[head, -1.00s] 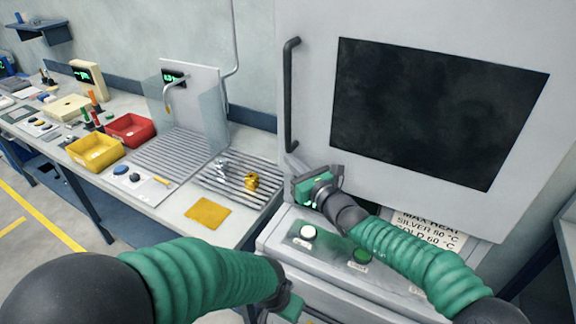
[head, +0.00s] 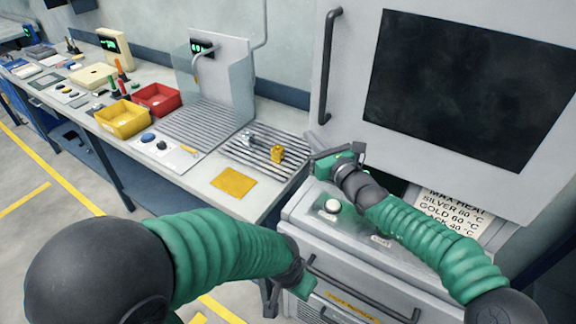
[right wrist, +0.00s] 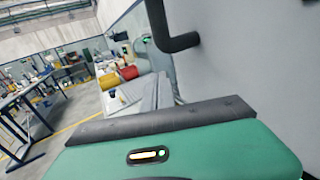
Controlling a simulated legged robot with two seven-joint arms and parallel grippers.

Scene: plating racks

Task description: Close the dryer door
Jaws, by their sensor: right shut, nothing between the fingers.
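The dryer door (head: 350,95) is a large pale grey panel with a dark window (head: 460,90) and a black upright handle (head: 329,65). It stands ajar, with a dark gap below its lower edge. My right gripper (head: 322,160) is shut and empty beside the door's lower left corner, below the handle. Its green hand (right wrist: 170,155) fills the bottom of the right wrist view, with the black handle (right wrist: 170,35) above it and the door surface (right wrist: 250,60) on the right. My left gripper (head: 300,280) hangs low in front of the cabinet; its fingers do not show clearly.
A cabinet with a white button (head: 332,206) and a heat label (head: 450,212) is below the door. Left is a bench with a slatted rack (head: 240,155) holding small metal pieces, a yellow mat (head: 233,182), and yellow (head: 122,120) and red bins (head: 156,98).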

